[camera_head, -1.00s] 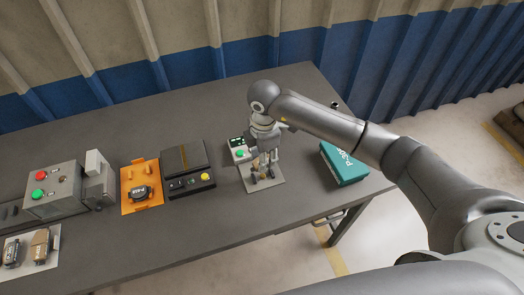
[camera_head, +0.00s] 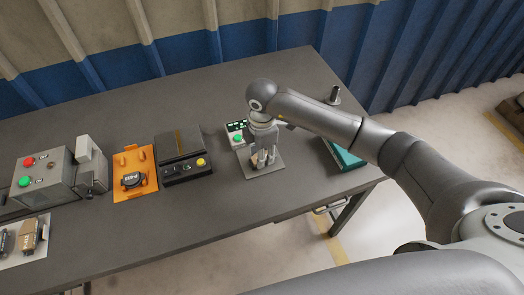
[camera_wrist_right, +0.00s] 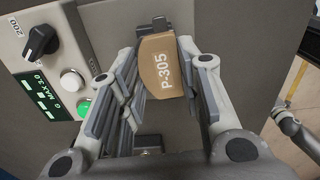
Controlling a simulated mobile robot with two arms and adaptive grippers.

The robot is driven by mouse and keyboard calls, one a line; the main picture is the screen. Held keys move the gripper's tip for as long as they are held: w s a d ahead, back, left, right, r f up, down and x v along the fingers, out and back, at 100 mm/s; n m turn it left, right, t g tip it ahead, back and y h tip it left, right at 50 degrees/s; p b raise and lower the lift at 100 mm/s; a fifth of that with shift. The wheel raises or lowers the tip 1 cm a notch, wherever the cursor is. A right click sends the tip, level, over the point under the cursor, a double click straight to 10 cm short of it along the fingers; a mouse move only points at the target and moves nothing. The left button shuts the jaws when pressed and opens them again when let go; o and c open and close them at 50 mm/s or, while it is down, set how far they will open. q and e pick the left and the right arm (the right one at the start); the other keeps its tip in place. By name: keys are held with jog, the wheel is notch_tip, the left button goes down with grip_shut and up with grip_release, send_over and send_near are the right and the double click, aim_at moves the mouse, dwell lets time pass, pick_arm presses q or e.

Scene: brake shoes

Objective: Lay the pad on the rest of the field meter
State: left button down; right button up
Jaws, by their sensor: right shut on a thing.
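My right gripper (camera_head: 264,158) is over the front plate of the field meter (camera_head: 236,137), fingers pointing down. In the right wrist view it is shut on a tan pad (camera_wrist_right: 164,78) marked P-305, held between the two fingers. The field meter (camera_wrist_right: 42,75) shows there at the left, with a black knob, a white and a green button and a green display. Its grey plate (camera_head: 270,170) lies under the gripper. Small dark fittings show near the pad, one beyond it and one below. I cannot tell whether the pad touches the rest. My left gripper is out of view.
To the left stand a black device (camera_head: 184,157) with a yellow button, an orange fixture (camera_head: 135,173) holding a black part, and a grey box (camera_head: 42,175) with red and green buttons. A white tray (camera_head: 35,238) is front left. A teal box (camera_head: 345,155) is right, partly behind my arm.

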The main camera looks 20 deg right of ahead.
jog(key=shift+f, duration=0.4)
dwell(0.4)
jog(key=o, duration=1.2)
